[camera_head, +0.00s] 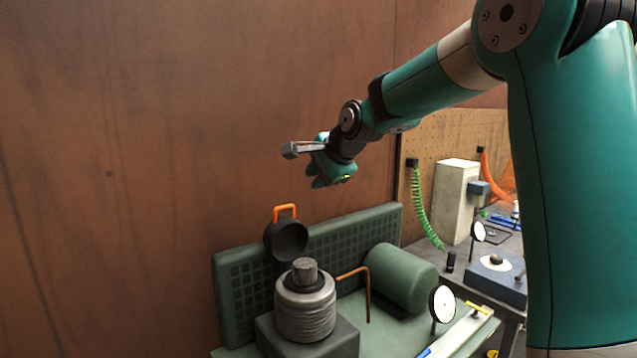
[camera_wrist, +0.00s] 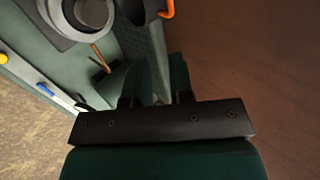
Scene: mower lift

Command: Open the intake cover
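The intake cover (camera_head: 287,241) is a round black cap with an orange handle (camera_head: 285,210) on its top edge. It stands tipped up on its side, behind and above the ribbed grey cylinder (camera_head: 305,310), whose top is uncovered. In the wrist view the cover (camera_wrist: 132,12) and part of the orange handle (camera_wrist: 167,9) show at the top edge, beside the round cylinder top (camera_wrist: 90,14). My gripper (camera_head: 317,183) is above the cover, apart from it and empty. In the wrist view its two fingers (camera_wrist: 160,85) stand apart with a gap between them.
A green ribbed panel (camera_head: 240,290) stands behind the cylinder. A green drum (camera_head: 400,278), a copper pipe (camera_head: 367,295) and a round gauge (camera_head: 442,303) are to the right. A workbench (camera_head: 513,245) stands farther right. The air before the brown wall (camera_head: 150,150) is clear.

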